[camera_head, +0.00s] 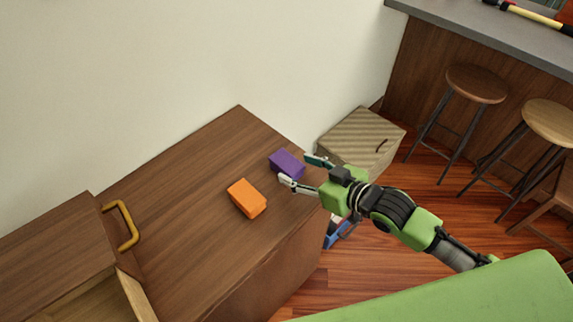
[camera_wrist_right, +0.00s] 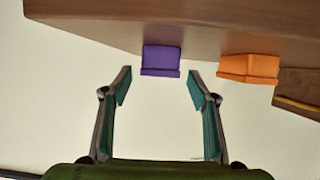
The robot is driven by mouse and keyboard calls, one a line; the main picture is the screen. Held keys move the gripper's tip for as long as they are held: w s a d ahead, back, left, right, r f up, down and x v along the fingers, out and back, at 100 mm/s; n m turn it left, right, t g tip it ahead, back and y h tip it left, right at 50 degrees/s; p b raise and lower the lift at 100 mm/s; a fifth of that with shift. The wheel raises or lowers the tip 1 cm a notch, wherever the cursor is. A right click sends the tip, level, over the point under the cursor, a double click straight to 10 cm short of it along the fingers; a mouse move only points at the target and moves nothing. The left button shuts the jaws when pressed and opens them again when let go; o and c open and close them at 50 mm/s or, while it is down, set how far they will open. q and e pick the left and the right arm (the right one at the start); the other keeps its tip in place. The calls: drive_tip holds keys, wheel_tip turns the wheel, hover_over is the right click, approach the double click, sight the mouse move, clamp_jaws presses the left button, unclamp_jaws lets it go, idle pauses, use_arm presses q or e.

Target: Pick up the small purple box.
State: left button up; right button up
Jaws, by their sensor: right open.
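A small purple box (camera_head: 287,164) lies on the brown wooden cabinet top (camera_head: 190,170), near its right edge. My right gripper (camera_head: 300,171) is open, with its fingers pointing at the box from the right. In the right wrist view the purple box (camera_wrist_right: 161,60) shows just beyond and between the two spread fingertips (camera_wrist_right: 160,72). The fingers look empty. My left gripper is in neither view.
An orange box (camera_head: 247,198) sits close to the purple one, nearer the front edge. A yellow handle (camera_head: 122,226) and an open drawer (camera_head: 85,300) are at the left. A striped box (camera_head: 355,135) stands behind the cabinet's right side. Stools (camera_head: 476,84) stand farther right.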

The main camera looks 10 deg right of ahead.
sight(293, 167)
drive_tip(key=x, duration=0.5)
drive_tip(key=shift+w+a+p, duration=0.1)
drive_tip(key=shift+w+p, duration=0.1)
drive_tip(key=shift+p, duration=0.1)
drive_tip(key=shift+s, duration=0.1)
drive_tip(key=c, duration=0.9)
